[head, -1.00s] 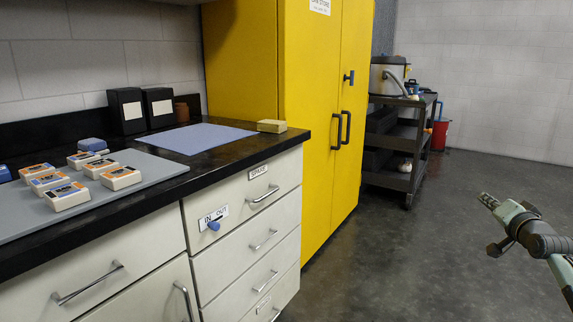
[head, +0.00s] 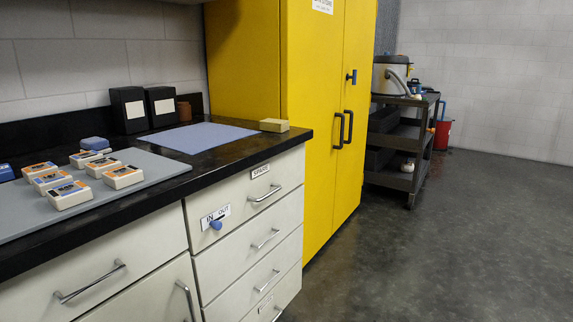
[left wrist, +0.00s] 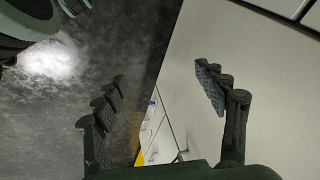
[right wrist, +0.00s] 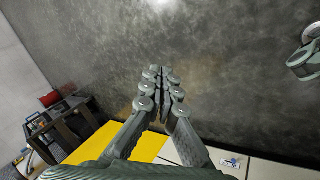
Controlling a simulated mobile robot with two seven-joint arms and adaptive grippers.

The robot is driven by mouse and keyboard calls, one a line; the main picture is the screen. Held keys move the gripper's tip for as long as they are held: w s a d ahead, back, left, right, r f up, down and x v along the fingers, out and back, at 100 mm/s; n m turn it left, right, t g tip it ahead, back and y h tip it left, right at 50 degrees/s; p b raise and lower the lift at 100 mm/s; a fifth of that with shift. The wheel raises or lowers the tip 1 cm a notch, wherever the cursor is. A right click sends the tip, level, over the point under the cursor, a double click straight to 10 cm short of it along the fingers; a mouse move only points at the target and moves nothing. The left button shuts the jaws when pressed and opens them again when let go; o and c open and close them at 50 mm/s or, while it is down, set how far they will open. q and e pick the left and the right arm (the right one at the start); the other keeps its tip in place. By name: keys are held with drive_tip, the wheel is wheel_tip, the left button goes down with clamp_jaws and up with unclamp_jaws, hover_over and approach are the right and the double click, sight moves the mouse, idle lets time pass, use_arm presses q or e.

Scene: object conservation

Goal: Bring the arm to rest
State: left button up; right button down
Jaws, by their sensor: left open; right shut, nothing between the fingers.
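Neither arm shows in the head view. In the left wrist view my left gripper (left wrist: 160,100) is open and empty, with its two fingers wide apart beside the pale drawer fronts (left wrist: 210,40). In the right wrist view my right gripper (right wrist: 162,78) is shut with its fingertips together and nothing between them. It hangs over the dark floor (right wrist: 215,60), clear of the drawers.
The black counter (head: 140,204) bears a grey mat (head: 95,210) with several small boxed devices, a blue mat (head: 190,136) and a yellowish block (head: 274,125). A yellow cabinet (head: 310,110) and a dark cart (head: 405,150) stand beyond. The floor at right is free.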

drive_tip(key=s+a+f+m+g+y+p, duration=0.1)
drive_tip(key=s+a+f+m+y, duration=0.25)
drive_tip(key=a, duration=0.65)
use_arm(q)
wheel_tip(320, 180, down, 8)
drive_tip(key=w+p, duration=0.1)
drive_tip(key=p, duration=0.1)
drive_tip(key=shift+d+r+g+h, duration=0.2)
drive_tip(key=shift+g+h, duration=0.1)
drive_tip(key=shift+g, duration=0.1)
use_arm(e)
drive_tip(key=s+x, duration=0.1)
drive_tip(key=x, duration=0.6)
drive_tip(key=shift+a+f+n+g, duration=0.35)
drive_tip(key=shift+a+f, duration=0.15)
drive_tip(key=shift+a, duration=0.1)
